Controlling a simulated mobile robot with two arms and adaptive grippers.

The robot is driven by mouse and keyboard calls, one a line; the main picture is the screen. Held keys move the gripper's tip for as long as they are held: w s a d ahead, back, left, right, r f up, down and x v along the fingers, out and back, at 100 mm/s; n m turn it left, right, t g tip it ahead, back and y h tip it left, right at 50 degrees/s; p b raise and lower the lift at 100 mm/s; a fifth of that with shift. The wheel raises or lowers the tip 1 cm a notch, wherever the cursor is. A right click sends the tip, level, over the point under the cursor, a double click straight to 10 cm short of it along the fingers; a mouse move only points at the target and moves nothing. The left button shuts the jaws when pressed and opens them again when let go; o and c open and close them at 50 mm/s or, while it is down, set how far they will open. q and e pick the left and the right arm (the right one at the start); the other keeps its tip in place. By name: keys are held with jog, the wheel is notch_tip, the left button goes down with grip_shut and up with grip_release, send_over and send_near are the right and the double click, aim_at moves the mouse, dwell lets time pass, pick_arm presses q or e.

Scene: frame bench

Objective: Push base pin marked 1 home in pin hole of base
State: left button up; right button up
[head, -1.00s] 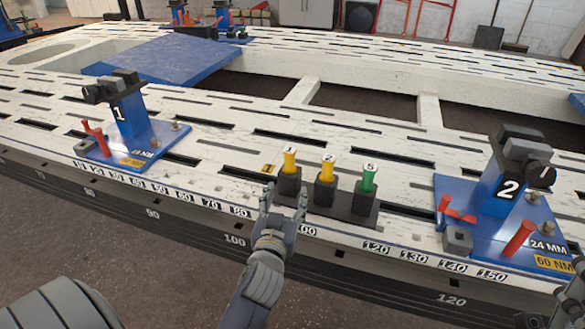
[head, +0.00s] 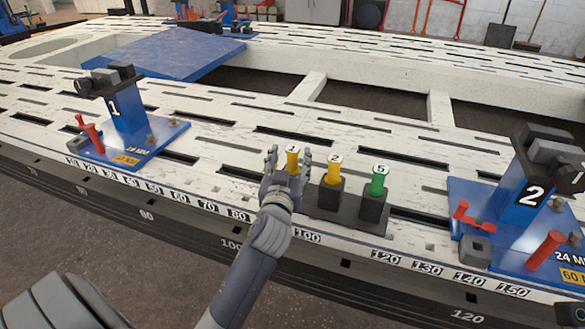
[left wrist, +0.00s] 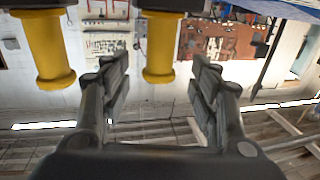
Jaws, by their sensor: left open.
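The yellow pin marked 1 (head: 292,158) stands upright in a dark block of the pin rack (head: 322,212), beside the yellow pin marked 2 (head: 333,171) and the green pin marked 5 (head: 377,181). My left gripper (head: 288,160) is open, with its fingers on either side of pin 1. In the left wrist view pin 1 (left wrist: 160,50) shows between the spread fingers (left wrist: 160,85), and pin 2 (left wrist: 45,50) is outside them to the left. The blue base marked 1 (head: 150,150) stands on the bench at left; I cannot make out its pin hole.
A blue base marked 2 (head: 500,235) with red handles stands at right. The white slotted bench (head: 215,170) has a numbered scale along its front edge. Its top is clear between base 1 and the rack. A blue plate (head: 165,62) lies further back.

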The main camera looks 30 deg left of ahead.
aim_at(291, 156)
pick_arm(q)
jog(key=shift+b+x, duration=0.5)
jog(key=shift+x, duration=1.3)
grip_shut()
jog(key=shift+r, duration=0.15)
